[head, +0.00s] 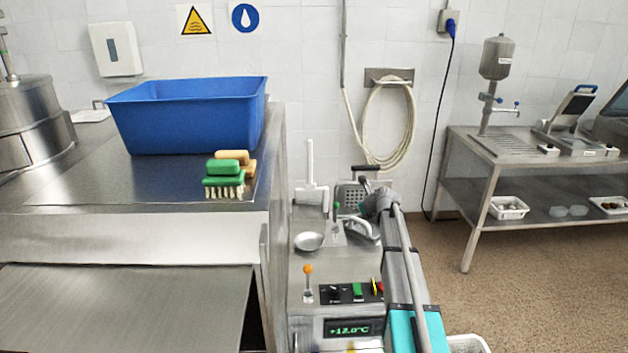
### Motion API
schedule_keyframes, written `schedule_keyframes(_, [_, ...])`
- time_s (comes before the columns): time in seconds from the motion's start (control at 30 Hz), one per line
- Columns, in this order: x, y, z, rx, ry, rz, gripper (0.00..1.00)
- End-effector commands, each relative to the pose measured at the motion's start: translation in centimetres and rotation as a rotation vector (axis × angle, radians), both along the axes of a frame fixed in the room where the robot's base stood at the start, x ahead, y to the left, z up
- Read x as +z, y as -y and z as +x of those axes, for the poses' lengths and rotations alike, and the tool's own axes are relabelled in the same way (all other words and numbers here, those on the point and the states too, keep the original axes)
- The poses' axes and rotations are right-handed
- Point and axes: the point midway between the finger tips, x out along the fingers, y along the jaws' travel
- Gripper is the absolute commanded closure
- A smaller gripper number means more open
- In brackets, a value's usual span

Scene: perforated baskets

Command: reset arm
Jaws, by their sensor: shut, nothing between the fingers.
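My arm comes up from the bottom right of the head view, teal at its base and grey above. It bends at a dark grey joint above the steel machine (305,292). My gripper (352,226) appears as a small silver shape at the arm's end, low over the back of the machine. It looks shut and empty. Its fingertips are small and hard to make out against the metal behind.
A blue tub (190,118) stands on the steel counter (100,180) at left, with a green brush (224,180) before it. A perforated plate (350,194), metal bowl (309,241) and orange-knobbed lever (308,272) are close by.

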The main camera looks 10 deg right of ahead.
Motion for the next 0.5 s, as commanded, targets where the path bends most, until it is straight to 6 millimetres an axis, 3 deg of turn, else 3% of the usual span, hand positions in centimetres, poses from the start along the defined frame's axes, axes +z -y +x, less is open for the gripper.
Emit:
schedule_keyframes(0.27, [-0.5, -1.7, -1.6, 0.094, -0.011, -0.087, 1.0])
schedule_keyframes(0.5, [-1.8, -5.7, -5.9, 0.362, -0.035, -0.319, 1.0])
